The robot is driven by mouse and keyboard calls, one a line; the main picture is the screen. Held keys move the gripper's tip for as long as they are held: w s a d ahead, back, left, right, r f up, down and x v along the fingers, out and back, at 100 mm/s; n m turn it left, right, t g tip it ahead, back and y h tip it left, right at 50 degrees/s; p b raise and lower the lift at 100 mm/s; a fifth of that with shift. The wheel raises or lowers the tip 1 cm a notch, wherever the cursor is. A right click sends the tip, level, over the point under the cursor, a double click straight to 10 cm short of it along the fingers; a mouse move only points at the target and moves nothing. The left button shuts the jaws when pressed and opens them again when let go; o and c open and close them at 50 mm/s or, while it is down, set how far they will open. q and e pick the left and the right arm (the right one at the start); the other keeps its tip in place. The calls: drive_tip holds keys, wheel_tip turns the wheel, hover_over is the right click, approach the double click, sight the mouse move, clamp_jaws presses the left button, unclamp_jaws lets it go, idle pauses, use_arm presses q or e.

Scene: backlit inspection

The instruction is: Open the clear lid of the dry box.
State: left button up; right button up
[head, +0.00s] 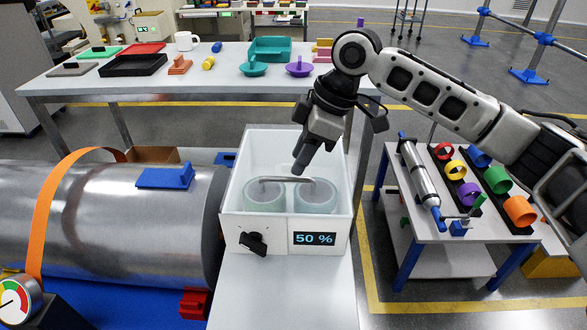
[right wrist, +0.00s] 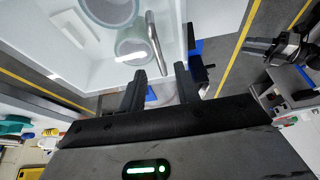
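The dry box (head: 270,230) is a white box at the centre of the head view, with a black knob (head: 253,243) and a display reading 50 % on its front. Its clear lid is hard to make out; it seems to lie shut over two jars (head: 316,197). A grey bar handle (head: 270,180) crosses above the jars. My right gripper (head: 299,168) points down just above the handle. In the right wrist view its fingers (right wrist: 160,72) are apart, with one end of the handle (right wrist: 154,40) showing between and ahead of the tips. Contact cannot be told. My left gripper is not in view.
A large metal cylinder (head: 110,225) with an orange strap lies close left of the box. A small table (head: 430,225) with coloured rings stands to the right. Behind is a long table (head: 140,92) with trays and cups. Bare white bench surface (head: 280,295) lies in front of the box.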

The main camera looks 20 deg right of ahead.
sight(294, 178)
drive_tip(key=shift+x, duration=1.95)
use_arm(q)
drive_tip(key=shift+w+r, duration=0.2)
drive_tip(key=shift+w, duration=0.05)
